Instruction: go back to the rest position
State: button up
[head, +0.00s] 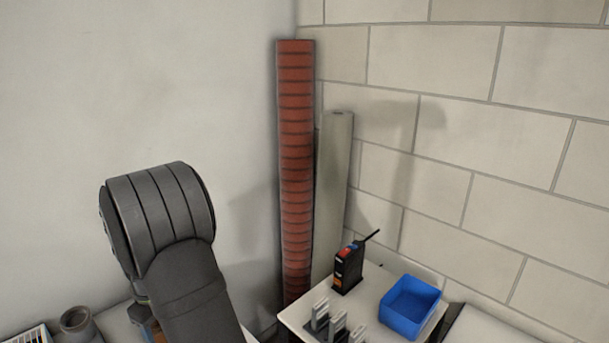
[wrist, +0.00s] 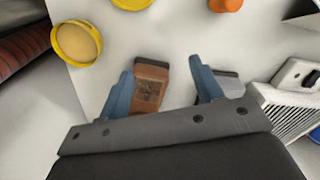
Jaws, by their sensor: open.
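My gripper (wrist: 163,88) shows in the wrist view with its two blue-grey fingers spread apart. A brown block-like object (wrist: 152,82) lies below, just inside the left finger, and the gap beside it is empty. I cannot tell whether that finger touches it. A grey and dark object (wrist: 226,80) is partly hidden behind the right finger. In the head view only my dark grey arm shows at the lower left; the gripper is out of sight there.
A white surface holds a black and red radio (head: 348,268), a blue bin (head: 410,306) and grey upright pieces (head: 338,326). A tall red column (head: 295,150) and a pale roll (head: 333,190) stand in the corner. The wrist view shows a yellow round container (wrist: 77,42) and a ribbed white object (wrist: 292,115).

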jog(key=w+a+r+m, duration=0.1)
jog(key=w+a+m, duration=0.3)
jog(key=a, duration=0.5)
jog(key=shift+w+r+m, duration=0.3)
jog(key=shift+w+r, duration=0.1)
jog(key=shift+w, duration=0.55)
jog(key=shift+o, duration=0.4)
jog(key=o, duration=0.4)
jog(key=shift+w+d, duration=0.25)
jog(key=shift+d, duration=0.05)
jog(key=o, duration=0.4)
jog(key=w+d+r, duration=0.1)
jog(key=w+d, duration=0.2)
jog(key=d, duration=0.5)
jog(key=w+d+r, duration=0.1)
jog(key=w+d, duration=0.2)
jog(key=d, duration=0.5)
jog(key=shift+w+d+r, duration=0.25)
jog(key=shift+w+r, duration=0.1)
jog(key=shift+w, duration=0.05)
jog(key=f, duration=1)
jog(key=shift+w+d, duration=0.1)
jog(key=shift+d, duration=0.15)
jog(key=shift+r, duration=0.15)
notch_tip(320, 180, up, 10)
